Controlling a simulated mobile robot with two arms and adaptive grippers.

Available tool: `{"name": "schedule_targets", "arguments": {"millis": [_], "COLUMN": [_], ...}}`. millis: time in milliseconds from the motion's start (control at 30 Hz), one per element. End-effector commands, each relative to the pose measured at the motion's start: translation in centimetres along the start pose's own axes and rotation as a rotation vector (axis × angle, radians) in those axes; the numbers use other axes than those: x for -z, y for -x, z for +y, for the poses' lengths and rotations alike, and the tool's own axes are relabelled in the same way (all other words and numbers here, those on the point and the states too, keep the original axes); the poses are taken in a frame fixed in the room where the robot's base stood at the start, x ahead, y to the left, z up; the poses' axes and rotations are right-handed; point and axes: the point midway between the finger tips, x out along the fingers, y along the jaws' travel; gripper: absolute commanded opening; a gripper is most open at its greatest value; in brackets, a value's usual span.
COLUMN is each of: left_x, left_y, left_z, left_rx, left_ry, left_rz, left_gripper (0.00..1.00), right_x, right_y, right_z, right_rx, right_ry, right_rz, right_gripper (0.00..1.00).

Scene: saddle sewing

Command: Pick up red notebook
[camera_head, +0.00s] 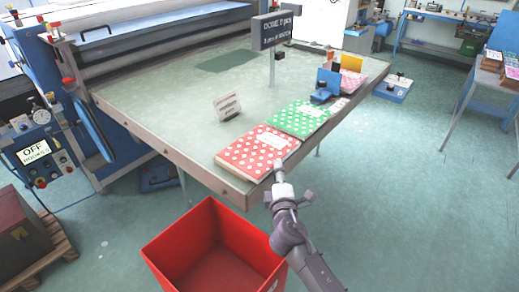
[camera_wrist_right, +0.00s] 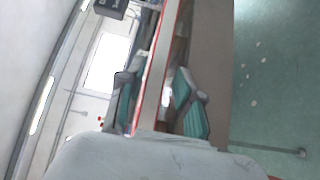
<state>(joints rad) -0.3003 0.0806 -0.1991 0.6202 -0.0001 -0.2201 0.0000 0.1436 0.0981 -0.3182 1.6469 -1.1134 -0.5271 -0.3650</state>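The red notebook (camera_head: 254,158), with white dots and a pale label, lies flat at the table's near edge, at the front of a row of notebooks. My right gripper (camera_head: 279,166) is at its near right corner. In the right wrist view the notebook's red-and-white edge (camera_wrist_right: 160,75) runs between the two teal-padded fingers of the right gripper (camera_wrist_right: 160,106). The fingers stand apart, one on each side of it, and a gap shows beside the right finger. My left gripper is not in view.
A green dotted notebook (camera_head: 300,118) lies right behind the red one, with a pink one (camera_head: 347,82) farther back. A blue holder (camera_head: 325,87) stands near them. An open red bin (camera_head: 214,250) stands on the floor below the table (camera_head: 185,115). A small sign (camera_head: 227,106) stands on the table.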

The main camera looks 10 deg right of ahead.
Motion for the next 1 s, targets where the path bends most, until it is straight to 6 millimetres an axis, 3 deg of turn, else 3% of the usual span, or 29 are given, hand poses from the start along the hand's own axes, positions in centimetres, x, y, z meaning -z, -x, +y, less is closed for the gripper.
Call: {"name": "schedule_targets", "arguments": {"millis": [400, 667, 900, 1000], "left_x": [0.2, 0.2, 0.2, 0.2], "left_y": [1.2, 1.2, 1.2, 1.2], "left_z": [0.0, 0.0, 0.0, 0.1], "left_rx": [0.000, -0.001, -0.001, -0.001], "left_ry": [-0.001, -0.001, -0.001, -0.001], "left_rz": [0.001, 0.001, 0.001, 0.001], "left_gripper": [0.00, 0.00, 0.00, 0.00], "right_x": [-0.4, -0.3, -0.3, -0.4], "right_y": [-5.0, -5.3, -5.3, -5.2], "right_z": [0.2, 0.2, 0.2, 0.2], "right_rx": [0.002, 0.001, 0.001, 0.001], "right_ry": [0.000, -0.001, -0.001, -0.001], "right_rz": [-0.001, -0.001, -0.001, -0.001], "right_gripper": [0.35, 0.35, 0.00, 0.00]}}
